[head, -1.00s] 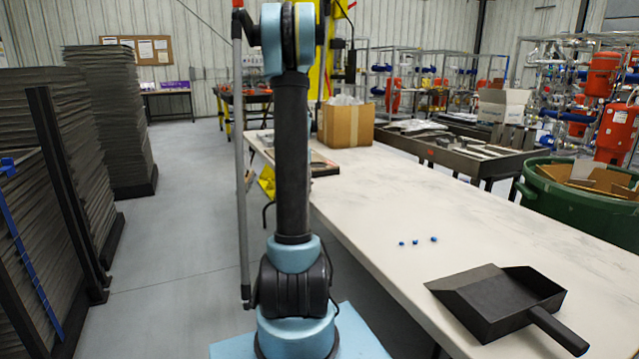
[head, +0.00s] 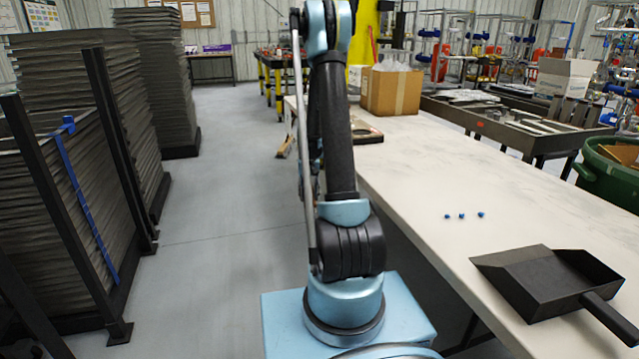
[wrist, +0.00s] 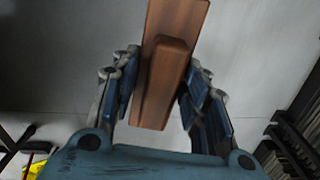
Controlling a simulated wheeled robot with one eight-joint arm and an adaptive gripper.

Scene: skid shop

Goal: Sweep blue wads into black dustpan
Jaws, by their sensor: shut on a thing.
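Three small blue wads (head: 462,216) lie in a short row on the pale table (head: 440,170). The black dustpan (head: 540,285) lies on the table nearer to me, its handle pointing to the lower right. In the wrist view, my gripper (wrist: 163,78) is shut on a brown wooden piece (wrist: 155,100), which looks like a brush's wooden body. Any bristles are hidden. In the head view, my upright arm hides the gripper. A small brown bit (head: 286,146) shows beside the arm, left of the table; I cannot tell whether it is the held piece.
A cardboard box (head: 392,90) stands at the table's far end by a flat tray (head: 366,132). A green bin (head: 607,175) is right of the table. Stacked dark sheets in a rack (head: 85,190) stand left. The grey floor between rack and table is clear.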

